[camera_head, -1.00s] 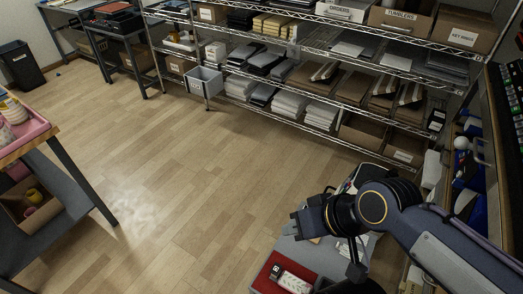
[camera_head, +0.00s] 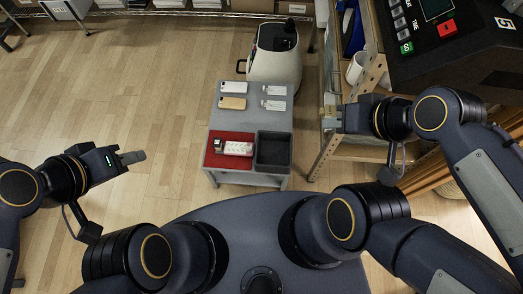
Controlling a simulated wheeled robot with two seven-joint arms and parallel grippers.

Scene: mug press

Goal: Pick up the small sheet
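I cannot make out for certain which thing is the small sheet. A small grey table (camera_head: 248,117) stands ahead of me. On it lie a white flat piece (camera_head: 233,87), an orange-tan flat piece (camera_head: 232,103) and two pale slim pieces (camera_head: 273,104). A pink-and-white patterned item (camera_head: 236,149) with a dark end lies on a red mat (camera_head: 213,160). My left gripper (camera_head: 137,157) is left of the table, over the floor. My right gripper (camera_head: 328,112) is right of the table, near the wooden shelf. Neither gripper touches the table pieces; their finger gaps are unclear.
A dark open tray (camera_head: 273,149) sits beside the red mat. A white rounded machine (camera_head: 274,55) stands behind the table. A wooden shelf (camera_head: 345,150) with a white mug (camera_head: 356,67) and a black keypad machine (camera_head: 440,40) are at right.

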